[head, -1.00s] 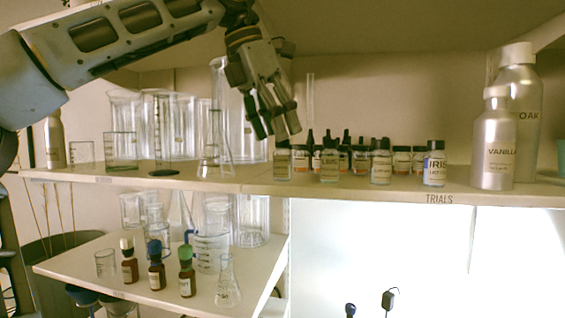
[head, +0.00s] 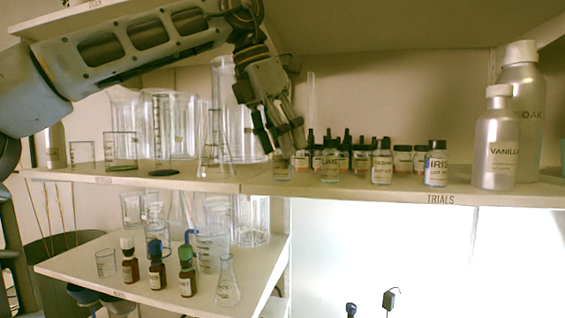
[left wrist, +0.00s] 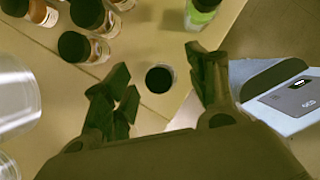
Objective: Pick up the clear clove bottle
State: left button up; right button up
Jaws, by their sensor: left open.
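A small clear bottle (head: 282,170) stands at the left end of the front row on the upper shelf, right under my left gripper (head: 282,147). Its label is too small to read, so I cannot tell whether it says clove; its top is hidden behind the fingers. In the left wrist view, a bottle's dark round cap (left wrist: 160,78) lies between the spread fingers of the left gripper (left wrist: 157,66), apart from both. The left gripper is open and empty, pointing down. My right gripper is not in view.
A bottle with green liquid (left wrist: 203,8) is close by in the left wrist view. Several brown bottles (left wrist: 75,46) stand behind. In the head view, an iris bottle (head: 436,163) and a metal vanilla bottle (head: 495,145) stand right; a flask (head: 215,155) stands left.

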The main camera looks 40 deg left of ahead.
aim_at(288, 160)
pick_arm(q)
jog(key=shift+p+x, duration=0.5)
jog(key=shift+x, duration=1.85)
jog(key=c, duration=1.1)
jog(key=shift+r, duration=0.15)
jog(key=shift+c, duration=0.2)
jog(key=shift+r+b, duration=0.35)
jog(key=shift+r, duration=1.25)
jog(key=shift+s+a, duration=0.1)
jog(key=shift+s, duration=0.1)
jog(key=s+a+b, duration=0.2)
jog(key=s, duration=0.6)
jog(key=s+a+b, duration=0.3)
jog(key=s, duration=0.6)
